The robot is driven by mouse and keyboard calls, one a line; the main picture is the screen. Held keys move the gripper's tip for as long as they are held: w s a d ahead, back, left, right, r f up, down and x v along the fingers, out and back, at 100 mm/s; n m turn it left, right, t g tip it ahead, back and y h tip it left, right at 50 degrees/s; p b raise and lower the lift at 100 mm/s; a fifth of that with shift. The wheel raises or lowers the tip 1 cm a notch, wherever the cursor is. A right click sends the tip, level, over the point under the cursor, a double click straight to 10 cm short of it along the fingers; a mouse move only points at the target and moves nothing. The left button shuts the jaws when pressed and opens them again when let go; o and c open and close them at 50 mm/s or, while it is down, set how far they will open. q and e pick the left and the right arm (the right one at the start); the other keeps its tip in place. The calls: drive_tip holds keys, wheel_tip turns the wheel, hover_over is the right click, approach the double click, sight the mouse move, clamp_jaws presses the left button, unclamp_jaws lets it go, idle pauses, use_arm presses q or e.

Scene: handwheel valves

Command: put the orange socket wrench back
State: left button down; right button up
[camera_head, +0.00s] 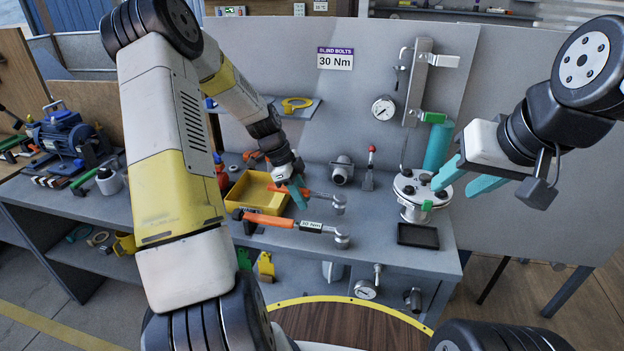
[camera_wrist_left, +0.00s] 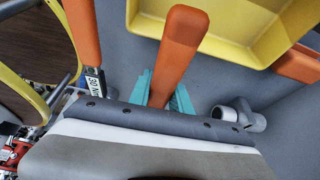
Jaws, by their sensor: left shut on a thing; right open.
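My left gripper (camera_head: 297,190) is shut on the orange handle of a socket wrench (camera_wrist_left: 177,45). In the head view its grey head (camera_head: 338,203) points right, over the bench; I cannot tell whether it touches the bench top. A second orange-handled wrench (camera_head: 310,226) with a "30 Nm" label lies in front of it, near the bench edge, and its handle also shows at the left of the left wrist view (camera_wrist_left: 82,32). My right gripper (camera_head: 466,179) is open and empty, beside the round flanged fitting (camera_head: 410,207).
A yellow tray (camera_head: 240,196) sits left of my left gripper. A grey pipe fitting (camera_head: 342,170) and a red-topped lever (camera_head: 369,168) stand behind. A dark square pad (camera_head: 418,236) lies at the front right. A "30 Nm" sign (camera_head: 335,59) is on the back panel.

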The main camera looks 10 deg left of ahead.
use_arm(q)
drive_tip(key=shift+f, duration=1.25)
idle(0.3)
drive_tip(key=c, duration=0.6)
unclamp_jaws()
drive_tip(key=shift+c, duration=0.2)
drive_tip(key=shift+v, duration=3.05)
